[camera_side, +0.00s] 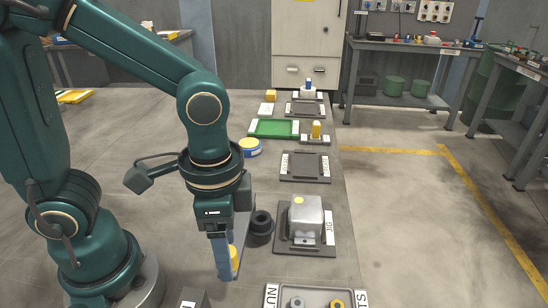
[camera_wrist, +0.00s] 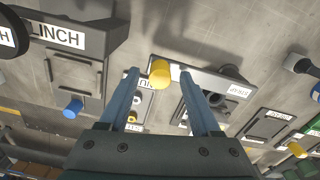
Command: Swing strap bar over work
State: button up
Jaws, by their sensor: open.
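My gripper (camera_side: 224,276) is open, pointing down beside the jig. In the wrist view its two fingers (camera_wrist: 159,73) stand on either side of a yellow knob (camera_wrist: 160,72); contact cannot be told. In the side view the fingers hide part of the knob (camera_side: 235,257). The jig (camera_side: 289,244) carries a silver block (camera_side: 306,215) with a yellow spot on top.
A tray (camera_side: 315,292) with nuts stands at the front. Beyond the jig are an empty dark plate (camera_side: 305,167), a green tray (camera_side: 272,121) and a yellow-knobbed fixture (camera_side: 316,131). The wrist view shows a dark box (camera_wrist: 95,30) and blue knob (camera_wrist: 73,108) at left.

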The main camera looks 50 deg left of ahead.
grip_shut()
dwell(1.4)
